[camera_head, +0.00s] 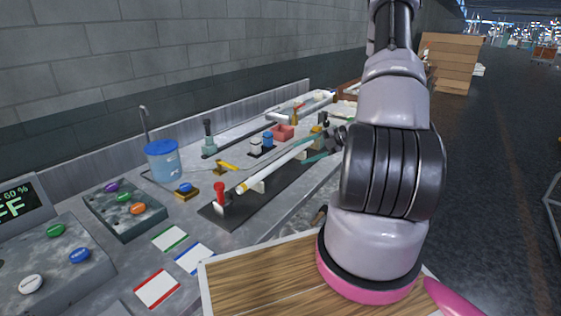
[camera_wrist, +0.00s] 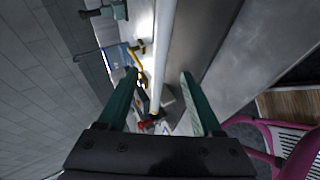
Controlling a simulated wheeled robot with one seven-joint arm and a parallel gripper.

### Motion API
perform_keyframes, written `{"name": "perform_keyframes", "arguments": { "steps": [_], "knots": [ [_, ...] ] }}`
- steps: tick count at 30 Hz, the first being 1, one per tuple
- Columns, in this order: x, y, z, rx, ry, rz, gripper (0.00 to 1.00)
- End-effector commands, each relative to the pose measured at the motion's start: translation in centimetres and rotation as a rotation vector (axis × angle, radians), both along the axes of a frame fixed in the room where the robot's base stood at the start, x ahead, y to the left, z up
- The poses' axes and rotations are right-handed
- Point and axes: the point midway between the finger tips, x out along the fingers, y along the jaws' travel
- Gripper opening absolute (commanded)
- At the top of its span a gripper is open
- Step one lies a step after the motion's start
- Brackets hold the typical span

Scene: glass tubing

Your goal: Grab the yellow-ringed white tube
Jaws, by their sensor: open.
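The white tube (camera_head: 272,168) lies raised on small supports above a dark base plate, running from lower left to upper right. Its yellow ring (camera_head: 242,188) is at the near left end. In the wrist view the tube (camera_wrist: 162,45) runs lengthwise between my two green fingers, with its yellowish end (camera_wrist: 155,109) low in the picture. My gripper (camera_head: 310,147) is at the far right part of the tube, with clear gaps on both sides in the wrist view (camera_wrist: 159,74). It is open and holds nothing. Whether the tube is within finger depth is unclear.
A red-topped clamp (camera_head: 220,196) stands at the plate's near end. A blue-lidded container (camera_head: 163,160), a button box (camera_head: 125,209) and a red block (camera_head: 283,132) are on the bench. A wooden board (camera_head: 265,278) is in front; coloured cards lie left of it.

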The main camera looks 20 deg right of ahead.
Motion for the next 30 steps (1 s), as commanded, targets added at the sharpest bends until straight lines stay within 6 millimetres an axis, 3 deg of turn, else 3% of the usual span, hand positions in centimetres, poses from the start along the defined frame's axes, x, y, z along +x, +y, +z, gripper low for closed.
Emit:
{"name": "perform_keyframes", "arguments": {
  "steps": [16,25,26,30],
  "knots": [
    [3.0,4.6,-3.2,-0.002,-0.001,0.004,0.67],
    [3.3,5.0,-3.5,-0.003,-0.002,0.002,0.67],
    [3.3,5.0,-3.5,-0.003,-0.002,0.002,0.63],
    [3.3,5.0,-3.5,-0.003,-0.002,0.002,0.1]
  ]
}}
